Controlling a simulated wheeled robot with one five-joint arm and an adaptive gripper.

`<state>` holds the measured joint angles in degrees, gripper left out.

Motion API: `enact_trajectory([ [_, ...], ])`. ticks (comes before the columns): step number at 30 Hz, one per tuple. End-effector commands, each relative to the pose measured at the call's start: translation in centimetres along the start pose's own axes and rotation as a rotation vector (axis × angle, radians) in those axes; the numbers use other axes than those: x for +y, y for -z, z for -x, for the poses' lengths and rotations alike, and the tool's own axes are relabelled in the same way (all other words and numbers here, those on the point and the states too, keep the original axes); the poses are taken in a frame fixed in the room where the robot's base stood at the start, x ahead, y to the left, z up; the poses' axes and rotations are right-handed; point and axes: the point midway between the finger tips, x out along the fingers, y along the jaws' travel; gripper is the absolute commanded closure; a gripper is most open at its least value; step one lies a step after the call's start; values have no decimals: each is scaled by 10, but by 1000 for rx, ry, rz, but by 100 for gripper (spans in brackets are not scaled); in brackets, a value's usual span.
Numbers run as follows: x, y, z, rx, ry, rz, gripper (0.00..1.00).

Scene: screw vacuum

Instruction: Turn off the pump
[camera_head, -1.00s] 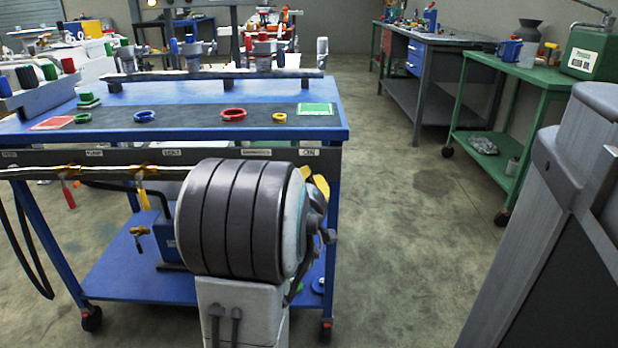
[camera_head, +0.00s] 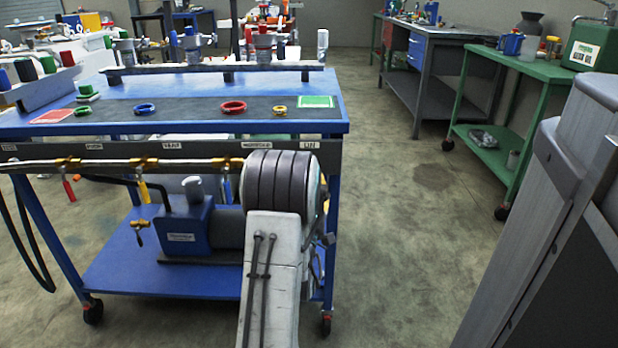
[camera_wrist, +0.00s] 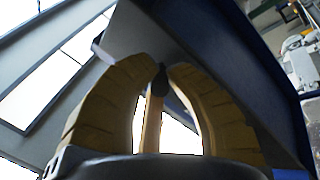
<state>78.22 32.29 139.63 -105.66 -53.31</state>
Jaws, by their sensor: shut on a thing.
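The pump (camera_head: 187,228) is a blue box with a dark motor body, on the lower shelf of the blue cart (camera_head: 180,283). My arm's dark ribbed wrist is in front of the cart's right front corner and hides my gripper in the head view. In the wrist view, the tan fingers of my gripper (camera_wrist: 163,68) meet at their tips around a small dark knob-like thing (camera_wrist: 156,83), just below a dark panel. Whether this is the pump's switch I cannot tell. A small label (camera_head: 309,145) shows on the cart's front panel above my wrist.
Colored rings lie on the cart top. A green table (camera_head: 540,70) and a grey bench stand at the right. The floor between is clear.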

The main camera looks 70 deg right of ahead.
Motion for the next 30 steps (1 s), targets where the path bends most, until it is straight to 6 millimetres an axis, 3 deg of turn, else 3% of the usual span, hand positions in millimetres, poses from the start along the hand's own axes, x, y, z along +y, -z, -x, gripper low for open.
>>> enact_trajectory([
  [14,1,-2,-1,2,-10,1,100],
  [15,1,-2,-1,2,-10,1,83],
  [22,0,-2,0,3,-9,0,63],
  [30,0,-1,0,4,-8,0,61],
])
